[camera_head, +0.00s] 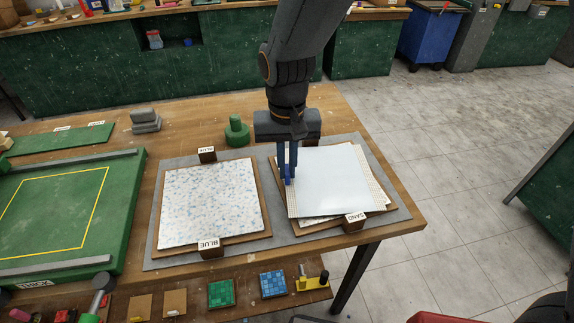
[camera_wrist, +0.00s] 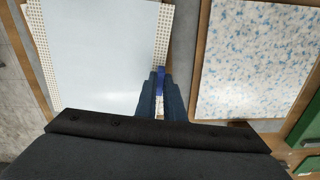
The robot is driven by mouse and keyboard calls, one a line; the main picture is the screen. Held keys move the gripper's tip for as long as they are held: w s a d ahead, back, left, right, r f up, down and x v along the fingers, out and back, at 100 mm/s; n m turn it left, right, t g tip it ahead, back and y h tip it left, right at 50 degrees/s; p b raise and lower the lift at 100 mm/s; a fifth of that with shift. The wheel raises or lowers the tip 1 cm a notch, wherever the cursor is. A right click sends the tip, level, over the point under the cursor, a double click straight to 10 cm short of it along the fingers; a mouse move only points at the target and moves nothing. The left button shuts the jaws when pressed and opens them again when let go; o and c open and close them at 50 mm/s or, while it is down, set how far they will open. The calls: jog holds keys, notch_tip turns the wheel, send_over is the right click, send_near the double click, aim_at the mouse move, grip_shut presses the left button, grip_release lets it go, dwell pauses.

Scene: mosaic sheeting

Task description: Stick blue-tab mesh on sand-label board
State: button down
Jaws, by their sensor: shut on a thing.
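My gripper (camera_head: 289,178) is shut on the blue tab (camera_wrist: 160,78) at one edge of a pale sheet (camera_head: 330,180) with dotted mesh margins. The sheet lies over the board (camera_head: 383,203) with the SAND label (camera_head: 355,219), turned slightly against it, and hides most of it. A strip of speckled surface shows under its front edge. I cannot tell whether the sheet touches the board or hovers just above it. In the wrist view the sheet (camera_wrist: 95,55) fills the left and my fingers (camera_wrist: 160,98) meet at its right edge.
Left of it, a board with BLUE labels (camera_head: 208,246) carries a blue-speckled white panel (camera_head: 210,200). Both boards rest on a grey mat (camera_head: 160,262). A green knobbed tool (camera_head: 237,132) stands behind, and a green frame (camera_head: 125,220) is at far left.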

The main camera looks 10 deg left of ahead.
jog(key=c, duration=1.8)
grip_release()
jog(key=shift+r, duration=0.1)
jog(key=shift+r+b, duration=0.85)
jog(key=shift+r, duration=2.95)
jog(key=d+f, duration=0.1)
jog(key=d, duration=0.5)
jog(key=w+d+f+m, duration=0.1)
jog(key=d, duration=0.5)
jog(key=w+d+f+m, duration=0.1)
jog(key=d, duration=0.5)
jog(key=shift+t, duration=0.4)
jog(key=shift+m+t, duration=0.3)
jog(key=shift+m, duration=0.5)
jog(key=s+d+f, duration=0.1)
jog(key=d, duration=0.3)
jog(key=s+d, duration=0.2)
jog(key=d, duration=0.2)
jog(key=s+d+f, duration=0.1)
jog(key=s+d, duration=0.1)
jog(key=d, duration=0.3)
jog(key=shift+f, duration=0.35)
